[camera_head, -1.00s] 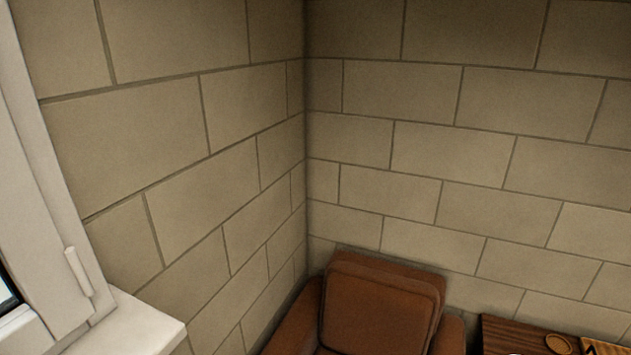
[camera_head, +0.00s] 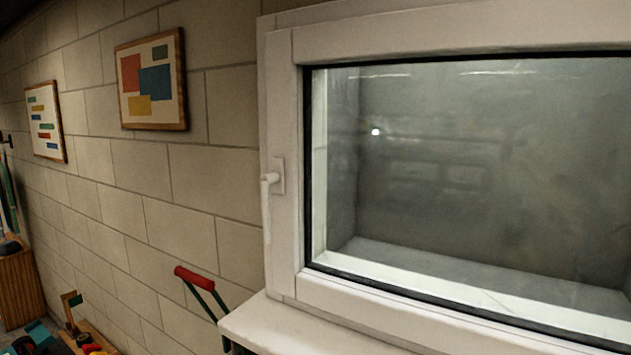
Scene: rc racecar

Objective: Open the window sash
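The window sash (camera_head: 284,230) is a white frame around a dark glass pane (camera_head: 470,180) on the right side of the head view. It looks shut against its outer frame. A white handle (camera_head: 267,205) sits on the left upright of the sash and points down. A white sill (camera_head: 275,325) juts out below. My gripper is not in view, so its distance from the handle cannot be told.
A red-handled green push bar (camera_head: 195,279) stands against the wall just left of the sill. Toys (camera_head: 85,342) lie at the lower left, near a wooden cabinet (camera_head: 20,288). Two framed pictures (camera_head: 152,82) (camera_head: 45,121) hang on the block wall.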

